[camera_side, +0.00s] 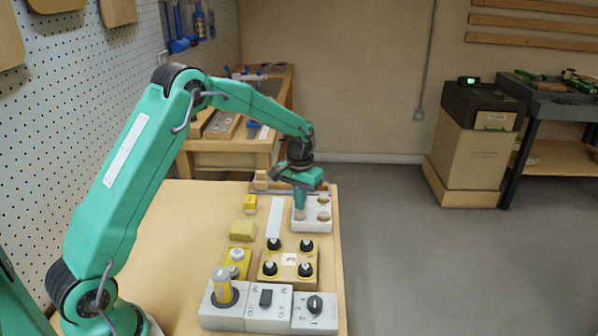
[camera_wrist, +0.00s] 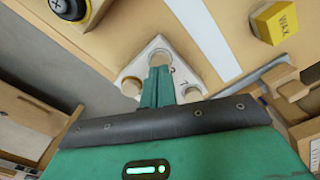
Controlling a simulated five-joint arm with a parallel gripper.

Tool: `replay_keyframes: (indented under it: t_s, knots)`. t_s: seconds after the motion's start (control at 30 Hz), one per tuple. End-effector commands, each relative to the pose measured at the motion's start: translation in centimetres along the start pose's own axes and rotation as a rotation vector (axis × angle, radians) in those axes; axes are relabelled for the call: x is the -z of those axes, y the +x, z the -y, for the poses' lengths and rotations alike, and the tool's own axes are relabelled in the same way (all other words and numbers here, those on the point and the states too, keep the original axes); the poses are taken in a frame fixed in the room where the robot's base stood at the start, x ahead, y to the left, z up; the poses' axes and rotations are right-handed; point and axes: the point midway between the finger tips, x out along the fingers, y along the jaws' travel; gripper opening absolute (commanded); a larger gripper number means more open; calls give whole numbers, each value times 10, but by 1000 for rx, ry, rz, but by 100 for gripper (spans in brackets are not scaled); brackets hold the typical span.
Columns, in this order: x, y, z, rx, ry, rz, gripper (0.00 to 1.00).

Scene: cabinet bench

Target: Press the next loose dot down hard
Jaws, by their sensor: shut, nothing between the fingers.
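A white block (camera_side: 312,226) stands near the right edge of the bench, with tan round dots on its top. One dot (camera_side: 323,200) is at the back right, one (camera_side: 324,216) at the front right and one (camera_side: 299,214) at the front left. The wrist view shows the white block (camera_wrist: 146,61) with a far dot (camera_wrist: 160,55), a left dot (camera_wrist: 130,88) and a right dot (camera_wrist: 192,94). My gripper (camera_side: 300,207) is shut and empty, pointing down over the block's left side. The closed fingers (camera_wrist: 159,72) hide part of the block. I cannot tell whether they touch a dot.
A white strip (camera_side: 275,217) lies left of the block. A yellow wax block (camera_wrist: 276,22) and a yellow sponge-like block (camera_side: 242,230) are farther left. A yellow knob panel (camera_side: 287,262) and grey switch boxes (camera_side: 268,312) stand in front. The bench's left part is clear.

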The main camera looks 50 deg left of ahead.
Motion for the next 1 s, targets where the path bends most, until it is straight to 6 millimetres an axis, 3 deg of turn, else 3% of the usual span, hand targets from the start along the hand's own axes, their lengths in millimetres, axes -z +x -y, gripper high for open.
replay_keyframes:
  t_s: [1.0]
  knots:
    - [0,15,0,0,0,1,0]
